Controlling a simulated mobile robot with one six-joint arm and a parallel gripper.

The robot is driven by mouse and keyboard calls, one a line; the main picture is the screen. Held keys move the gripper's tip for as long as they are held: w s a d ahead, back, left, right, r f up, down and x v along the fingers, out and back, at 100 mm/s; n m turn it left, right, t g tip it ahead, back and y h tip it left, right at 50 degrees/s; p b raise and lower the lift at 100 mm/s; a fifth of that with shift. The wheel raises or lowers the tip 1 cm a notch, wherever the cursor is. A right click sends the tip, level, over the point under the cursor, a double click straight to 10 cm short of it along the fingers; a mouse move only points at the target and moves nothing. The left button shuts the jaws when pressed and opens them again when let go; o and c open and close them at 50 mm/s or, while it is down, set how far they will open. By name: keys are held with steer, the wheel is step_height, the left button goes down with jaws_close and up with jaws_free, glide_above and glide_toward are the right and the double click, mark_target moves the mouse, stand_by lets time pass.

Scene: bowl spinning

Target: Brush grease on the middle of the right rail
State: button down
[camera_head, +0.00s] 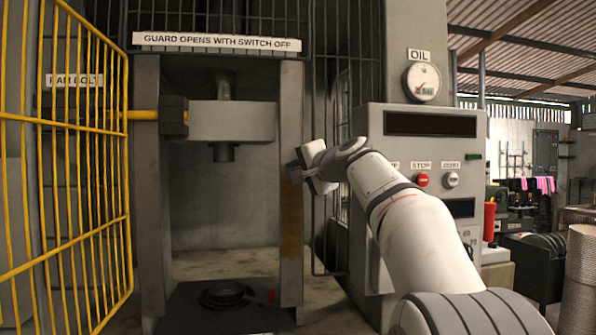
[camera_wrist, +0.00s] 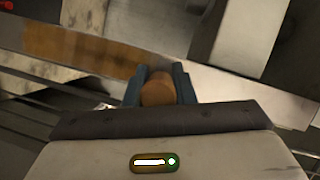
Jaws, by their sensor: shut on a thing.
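The right rail (camera_head: 291,110) is the grey upright on the right side of the press opening. A brown patch (camera_head: 291,225) covers its middle to lower part. In the wrist view the rail crosses the top as a pale strip (camera_wrist: 235,83), with the brown patch (camera_wrist: 75,47) to the left. My gripper (camera_head: 297,170) is at the rail's middle height, close to its front. It is shut on a brown, round-ended thing, seemingly the brush handle (camera_wrist: 157,93). The bristles are hidden, so I cannot tell whether they touch the rail.
The yellow mesh guard (camera_head: 70,160) stands swung open at the left. The press ram (camera_head: 232,121) is raised above a dark round piece (camera_head: 226,294) on the bed. A control panel (camera_head: 430,150) with buttons stands right of the rail, behind my arm.

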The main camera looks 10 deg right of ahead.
steer(key=shift+w, duration=0.3)
steer(key=shift+r, duration=0.15)
stand_by(1.1)
steer(key=shift+s+f+b, duration=0.25)
steer(key=shift+s+b, duration=0.05)
steer(key=shift+s, duration=0.1)
steer(key=s+b, duration=0.3)
steer(key=s, duration=0.5)
steer(key=shift+r, duration=0.15)
